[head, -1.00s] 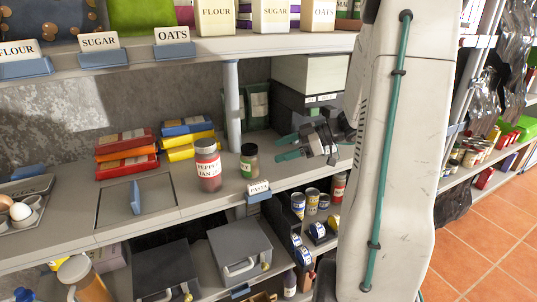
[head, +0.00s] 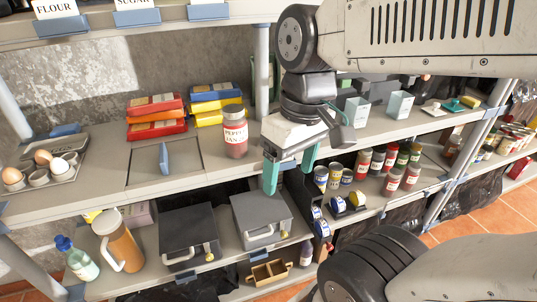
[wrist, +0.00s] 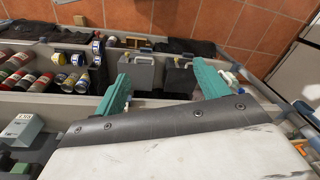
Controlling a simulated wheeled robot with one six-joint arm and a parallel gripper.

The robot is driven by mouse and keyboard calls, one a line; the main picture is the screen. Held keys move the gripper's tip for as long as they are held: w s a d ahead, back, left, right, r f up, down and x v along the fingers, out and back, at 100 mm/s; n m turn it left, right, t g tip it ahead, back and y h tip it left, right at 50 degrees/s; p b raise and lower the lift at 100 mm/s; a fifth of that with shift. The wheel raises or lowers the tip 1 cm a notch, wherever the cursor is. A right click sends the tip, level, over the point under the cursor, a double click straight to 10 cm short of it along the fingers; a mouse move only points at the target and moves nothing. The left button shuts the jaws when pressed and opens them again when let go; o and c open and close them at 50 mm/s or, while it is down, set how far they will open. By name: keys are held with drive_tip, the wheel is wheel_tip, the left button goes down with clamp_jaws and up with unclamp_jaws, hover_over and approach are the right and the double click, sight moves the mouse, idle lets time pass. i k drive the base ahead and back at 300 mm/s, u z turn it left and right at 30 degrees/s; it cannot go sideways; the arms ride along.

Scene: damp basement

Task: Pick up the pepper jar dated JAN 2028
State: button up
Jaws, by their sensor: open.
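The pepper jar (head: 235,130) has a dark lid, a reddish body and a white label. It stands upright on the middle shelf in the head view; its label reads PEPPER and JAN, with the year not clearly legible. My gripper (head: 290,171) is open and empty, to the right of the jar and nearer the camera, pointing downward at the shelf's front edge. It does not touch the jar. In the wrist view my gripper (wrist: 160,78) has its teal fingers spread with nothing held between them; I cannot make out the pepper jar there.
Red and yellow packets (head: 157,118) lie left of the jar. Grey cases (head: 262,222) sit below. Several other jars (head: 393,180) stand on the lower right shelf, labels unreadable.

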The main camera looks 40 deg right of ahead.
sight(234, 121)
drive_tip(key=k, duration=1.3)
drive_tip(key=z, duration=0.15)
drive_tip(key=i, duration=0.4)
drive_tip(key=z, duration=0.7)
drive_tip(key=i, duration=0.75)
drive_tip(key=z, duration=0.15)
